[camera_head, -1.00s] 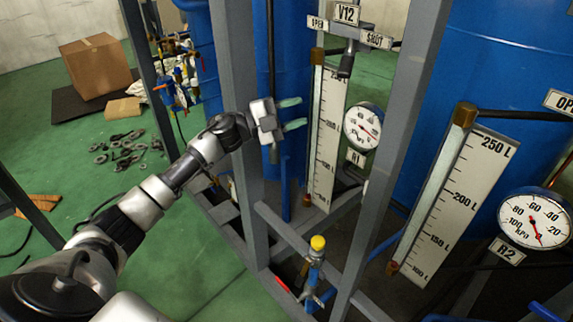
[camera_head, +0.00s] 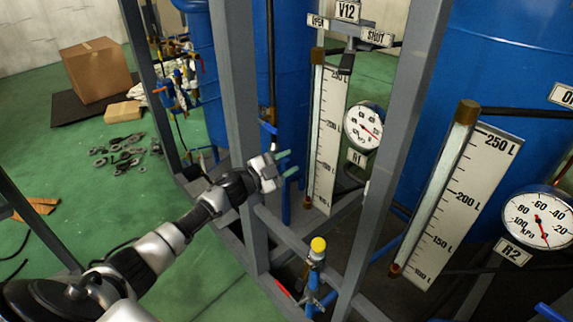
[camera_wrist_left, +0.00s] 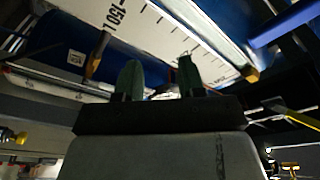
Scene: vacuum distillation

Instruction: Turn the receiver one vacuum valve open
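A valve labelled V12 (camera_head: 347,12) is at the top centre of the head view, with a dark handle (camera_head: 346,63) hanging below it between the OPEN plate (camera_head: 317,21) and the SHUT plate (camera_head: 377,37). I cannot tell whether it is the named valve. The round gauge marked R1 (camera_head: 363,127) is below it. My left gripper (camera_head: 290,162) is well below the V12 handle, left of the white level scale (camera_head: 326,140). Its green fingers are apart and empty; the wrist view also shows this gap (camera_wrist_left: 158,80). My right gripper is out of view.
Grey frame posts (camera_head: 390,150) stand on both sides of the level scale. A yellow-capped blue fitting (camera_head: 318,246) is below the gripper. A second gauge, R2 (camera_head: 538,216), and another scale (camera_head: 463,205) are at the right.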

